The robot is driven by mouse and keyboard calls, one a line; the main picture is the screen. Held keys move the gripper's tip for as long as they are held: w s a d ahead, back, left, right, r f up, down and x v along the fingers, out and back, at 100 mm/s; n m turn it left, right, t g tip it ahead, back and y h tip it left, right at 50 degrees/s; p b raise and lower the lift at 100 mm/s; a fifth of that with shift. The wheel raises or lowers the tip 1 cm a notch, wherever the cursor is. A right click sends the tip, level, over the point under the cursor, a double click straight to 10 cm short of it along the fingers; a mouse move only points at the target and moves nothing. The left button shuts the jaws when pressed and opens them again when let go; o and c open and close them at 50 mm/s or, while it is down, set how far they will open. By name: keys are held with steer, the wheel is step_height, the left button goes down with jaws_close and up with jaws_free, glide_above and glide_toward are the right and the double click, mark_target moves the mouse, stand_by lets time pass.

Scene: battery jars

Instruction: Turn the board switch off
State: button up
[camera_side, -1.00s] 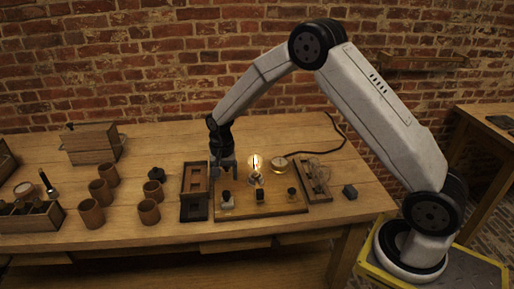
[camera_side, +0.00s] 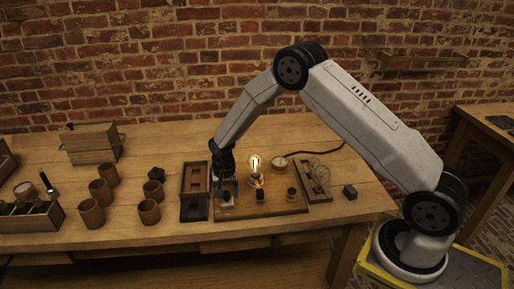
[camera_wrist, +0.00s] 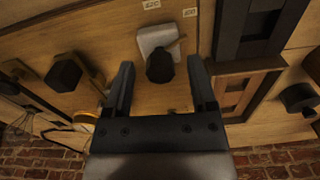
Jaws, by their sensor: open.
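The bulb (camera_side: 255,163) on the wooden board (camera_side: 282,209) is lit. The board switch, a pale base with a black knob (camera_wrist: 160,66) and a thin lever, stands at the board's left end. In the side view its pale base (camera_side: 227,201) shows just below my gripper (camera_side: 226,184). In the wrist view my gripper (camera_wrist: 160,88) is open, with one finger on each side of the knob and the knob near the fingertips. I cannot tell whether the fingers touch it. Two small labels (camera_wrist: 152,4) lie beyond the switch, too small to read surely.
A dark wooden rack (camera_side: 195,190) stands close left of the switch. Other dark knobs (camera_side: 291,194) sit on the board, with a round gauge (camera_side: 279,163) behind. Several brown cups (camera_side: 91,214) stand further left. The table front is clear.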

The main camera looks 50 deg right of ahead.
jaws_close()
steer(key=shift+n, duration=0.5)
steer(key=n, duration=1.1)
stand_by(0.4)
jaws_free()
